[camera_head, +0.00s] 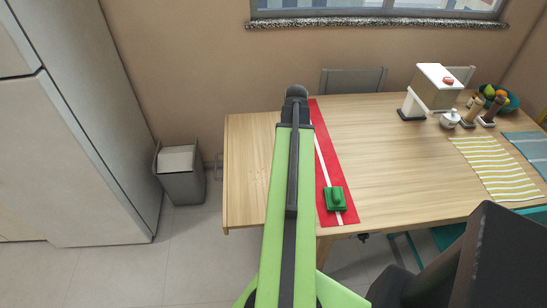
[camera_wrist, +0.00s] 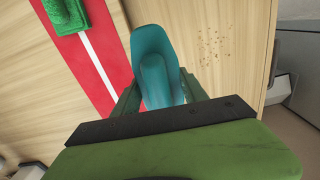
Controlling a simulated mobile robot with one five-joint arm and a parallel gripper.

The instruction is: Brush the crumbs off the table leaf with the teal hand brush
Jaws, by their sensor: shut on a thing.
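The teal hand brush (camera_wrist: 153,62) is in my gripper (camera_wrist: 158,88), whose green fingers press on its two sides in the wrist view. Beyond the fingers, the brush spans the edge of the red runner and bare wood. Brown crumbs (camera_wrist: 212,45) lie scattered on the wooden table leaf (camera_wrist: 236,85), to the right of the brush and apart from it. In the head view the leaf (camera_head: 243,170) is the left end of the table. My arm hides the brush and gripper there, and I cannot make out the crumbs clearly.
A red runner (camera_head: 352,215) with a white stripe borders the leaf; a green block-like object (camera_head: 335,198) sits on it. A grey bin (camera_head: 183,188) stands on the floor left of the leaf. A white box-like stand (camera_head: 433,90), jars and striped placemats (camera_head: 490,165) occupy the right side.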

